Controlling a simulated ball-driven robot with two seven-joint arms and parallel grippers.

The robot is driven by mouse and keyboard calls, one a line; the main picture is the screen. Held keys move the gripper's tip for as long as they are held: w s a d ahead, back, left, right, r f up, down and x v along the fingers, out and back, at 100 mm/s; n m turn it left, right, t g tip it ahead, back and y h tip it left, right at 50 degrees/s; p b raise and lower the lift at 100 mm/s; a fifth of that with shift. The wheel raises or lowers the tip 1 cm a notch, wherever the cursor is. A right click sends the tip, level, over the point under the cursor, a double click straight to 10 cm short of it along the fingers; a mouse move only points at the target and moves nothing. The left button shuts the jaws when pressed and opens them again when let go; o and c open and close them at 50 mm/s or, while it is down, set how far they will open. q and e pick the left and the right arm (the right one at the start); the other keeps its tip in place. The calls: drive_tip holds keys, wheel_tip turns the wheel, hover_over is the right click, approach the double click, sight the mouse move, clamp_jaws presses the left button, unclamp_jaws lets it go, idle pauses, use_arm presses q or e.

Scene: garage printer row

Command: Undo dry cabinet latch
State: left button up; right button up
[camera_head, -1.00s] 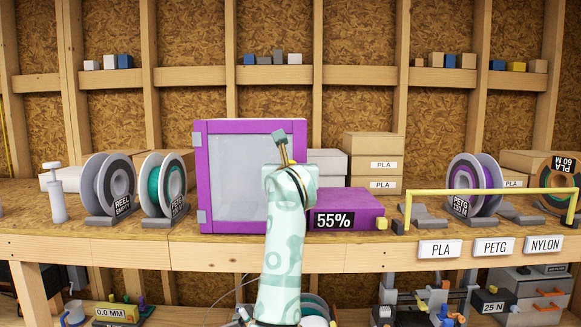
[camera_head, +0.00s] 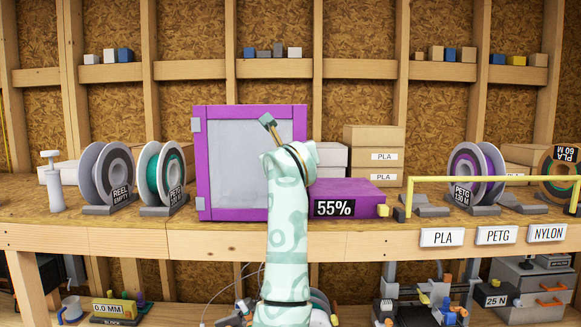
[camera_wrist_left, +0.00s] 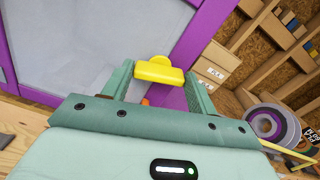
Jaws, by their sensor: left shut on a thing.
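The dry cabinet (camera_head: 235,165) stands on the bench with its purple-framed, pale grey door closed as far as I can see. A small orange piece (camera_wrist_left: 146,102) shows below the latch. My right gripper is not in view.
A purple box reading 55% (camera_head: 352,198) adjoins the cabinet's right side. Spools stand left (camera_head: 162,178) and right (camera_head: 472,175). A yellow rail (camera_head: 480,180) runs along the right bench front. Cartons (camera_head: 373,155) stand behind.

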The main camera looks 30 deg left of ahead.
use_arm(q)
drive_tip(key=shift+a+f+n+b, duration=0.1)
drive_tip(key=shift+n+b, duration=2.55)
drive_tip(key=shift+n, duration=1.05)
drive_tip(key=shift+f+n+b, duration=0.1)
drive_tip(key=shift+n+b, duration=2.55)
drive_tip(key=shift+n, duration=1.05)
drive_tip(key=o, duration=1)
drive_tip(key=shift+s, duration=0.15)
drive_tip(key=b+v, duration=0.6)
drive_tip(key=v, duration=1)
